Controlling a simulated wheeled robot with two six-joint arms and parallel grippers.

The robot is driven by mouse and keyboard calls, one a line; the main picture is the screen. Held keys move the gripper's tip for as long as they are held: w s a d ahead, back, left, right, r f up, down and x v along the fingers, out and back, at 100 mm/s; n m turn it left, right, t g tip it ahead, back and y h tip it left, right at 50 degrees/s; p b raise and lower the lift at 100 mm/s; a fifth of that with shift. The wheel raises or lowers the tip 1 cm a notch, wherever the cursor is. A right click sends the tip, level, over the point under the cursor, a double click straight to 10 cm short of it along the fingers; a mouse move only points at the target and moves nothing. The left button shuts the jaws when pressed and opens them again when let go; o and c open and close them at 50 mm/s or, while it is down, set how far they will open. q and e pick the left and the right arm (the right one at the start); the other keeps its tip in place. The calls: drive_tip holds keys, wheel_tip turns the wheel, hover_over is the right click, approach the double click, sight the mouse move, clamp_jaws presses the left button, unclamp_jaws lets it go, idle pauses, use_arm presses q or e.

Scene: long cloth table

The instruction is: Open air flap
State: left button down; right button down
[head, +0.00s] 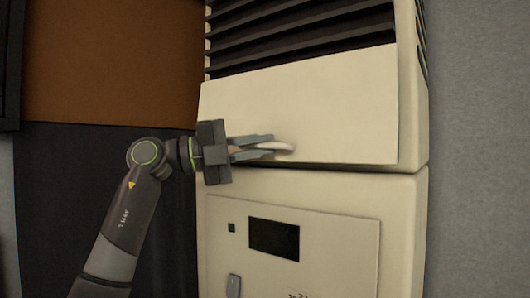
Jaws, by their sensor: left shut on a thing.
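A tall cream cabinet (400,230) stands in the middle to right of the head view. Dark slanted air slats (300,25) show in its upper part, above a smooth cream panel (335,100). My left gripper (272,146) comes in from the left in front of that panel's lower part. Its fingers are shut on a small pale handle-like piece (281,147). I cannot tell how this piece joins the panel. My right gripper is not in view.
Below the panel is a door with a dark display (274,239) and a small grey handle (233,286). A brown and black surface (110,65) is behind my arm on the left. A grey wall (480,150) is at the right.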

use_arm(q)
drive_tip(key=s+a+r+n+y+p, duration=0.3)
drive_tip(key=s+a+r+p, duration=0.3)
drive_tip(key=s+r+p, duration=0.2)
drive_tip(key=shift+s+r+n+g+y, duration=0.2)
drive_tip(key=shift+r+n+g+y, duration=0.25)
drive_tip(key=shift+r, duration=0.95)
drive_tip(key=c, duration=1.8)
unclamp_jaws()
drive_tip(key=shift+o, duration=0.2)
drive_tip(key=shift+w, duration=0.1)
